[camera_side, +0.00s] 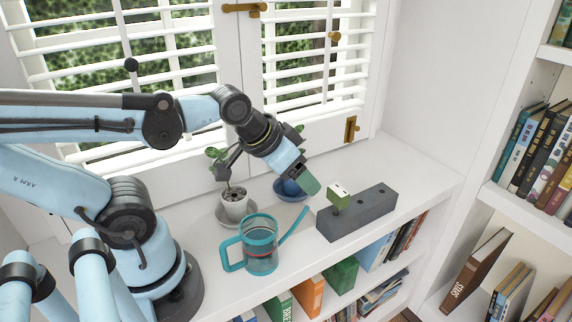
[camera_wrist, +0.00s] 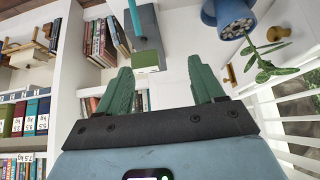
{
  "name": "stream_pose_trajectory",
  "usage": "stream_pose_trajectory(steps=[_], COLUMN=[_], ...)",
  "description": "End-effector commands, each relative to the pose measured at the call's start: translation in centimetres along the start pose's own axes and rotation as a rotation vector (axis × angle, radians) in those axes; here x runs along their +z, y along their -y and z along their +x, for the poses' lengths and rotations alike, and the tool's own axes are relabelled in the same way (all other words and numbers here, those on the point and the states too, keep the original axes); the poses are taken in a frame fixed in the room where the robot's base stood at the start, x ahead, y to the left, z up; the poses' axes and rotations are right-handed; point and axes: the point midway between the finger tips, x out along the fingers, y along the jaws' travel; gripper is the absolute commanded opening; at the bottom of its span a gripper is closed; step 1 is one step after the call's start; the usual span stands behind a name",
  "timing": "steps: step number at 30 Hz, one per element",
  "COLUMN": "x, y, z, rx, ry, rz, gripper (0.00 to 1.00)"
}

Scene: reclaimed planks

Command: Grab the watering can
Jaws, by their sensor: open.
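The watering can (camera_side: 262,256) is teal and see-through. It stands upright on the white shelf top, its handle to the left and its thin spout rising to the right. In the wrist view only a teal strip, which looks like its spout (camera_wrist: 134,16), shows at the top edge; the rest is out of frame. My gripper (camera_side: 309,184) is above and to the right of the can, near the spout's upper end but apart from it. In the wrist view its two green fingers (camera_wrist: 161,76) are spread with nothing between them.
A grey block (camera_side: 358,215) with a small green-and-white block (camera_side: 339,195) on it stands right of the can. Behind are a potted plant (camera_side: 235,205) and a blue pot (camera_side: 289,188).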

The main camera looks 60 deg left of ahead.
Motion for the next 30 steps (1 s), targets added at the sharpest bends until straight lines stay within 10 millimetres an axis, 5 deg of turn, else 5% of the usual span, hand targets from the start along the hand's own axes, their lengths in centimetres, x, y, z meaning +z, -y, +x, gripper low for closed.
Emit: stream_pose_trajectory(steps=[8,20,30], x=[0.0,1.1,7.5], y=[0.0,0.4,1.1], z=[0.0,-0.2,-5.0], rx=[0.000,-0.003,-0.036], ry=[0.001,0.093,0.686], rz=[0.000,-0.063,-0.452], gripper=[0.26,0.26,0.26])
